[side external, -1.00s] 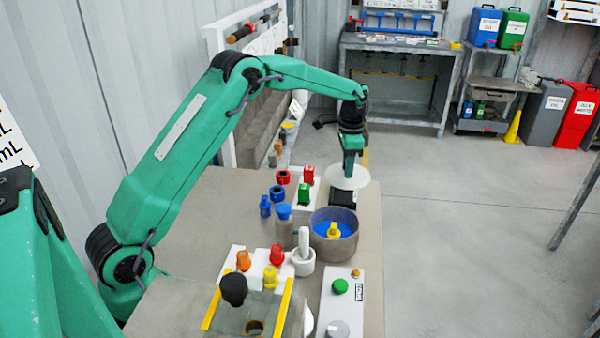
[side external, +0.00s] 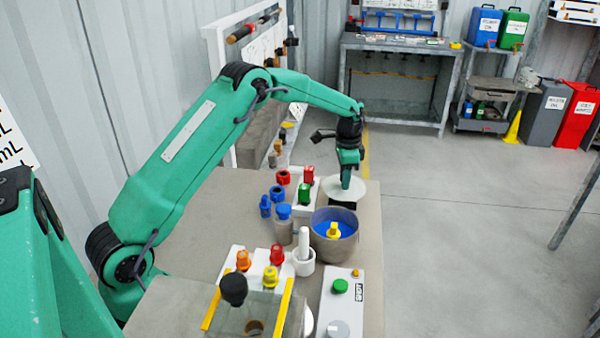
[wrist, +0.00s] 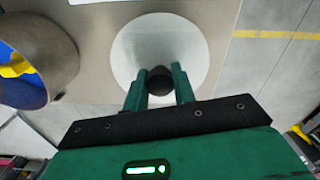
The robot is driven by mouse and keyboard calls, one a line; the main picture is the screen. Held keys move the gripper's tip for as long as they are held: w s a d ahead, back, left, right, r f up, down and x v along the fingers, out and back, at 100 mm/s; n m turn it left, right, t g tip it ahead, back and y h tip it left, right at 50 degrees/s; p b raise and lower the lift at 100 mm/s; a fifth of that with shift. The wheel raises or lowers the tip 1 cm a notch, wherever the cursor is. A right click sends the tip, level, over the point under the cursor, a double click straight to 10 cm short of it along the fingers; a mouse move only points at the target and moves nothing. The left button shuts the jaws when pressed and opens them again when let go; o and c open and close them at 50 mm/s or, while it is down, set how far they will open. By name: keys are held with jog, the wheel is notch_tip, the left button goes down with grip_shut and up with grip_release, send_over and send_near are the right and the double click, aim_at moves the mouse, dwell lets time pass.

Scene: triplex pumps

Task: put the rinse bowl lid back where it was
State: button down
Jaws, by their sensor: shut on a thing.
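The rinse bowl lid is a pale round disc (side external: 331,193) with a dark knob, near the far right corner of the bench. In the wrist view the lid (wrist: 160,40) lies ahead of my fingers, and its dark knob (wrist: 160,79) is between them. My gripper (side external: 346,184) is shut on the knob, over the lid; it also shows in the wrist view (wrist: 159,85). The rinse bowl (side external: 324,249) stands uncovered nearer the camera, with blue inside and a yellow item in it. It is at the left in the wrist view (wrist: 68,60).
Green and red pieces stand on a white holder (side external: 313,184) left of the lid. The bench's right edge is close.

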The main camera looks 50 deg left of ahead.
jog(key=shift+f, duration=0.6)
jog(key=c, duration=1.1)
grip_release()
jog(key=shift+c, duration=0.2)
jog(key=shift+r, duration=0.15)
notch_tip(320, 180, up, 13)
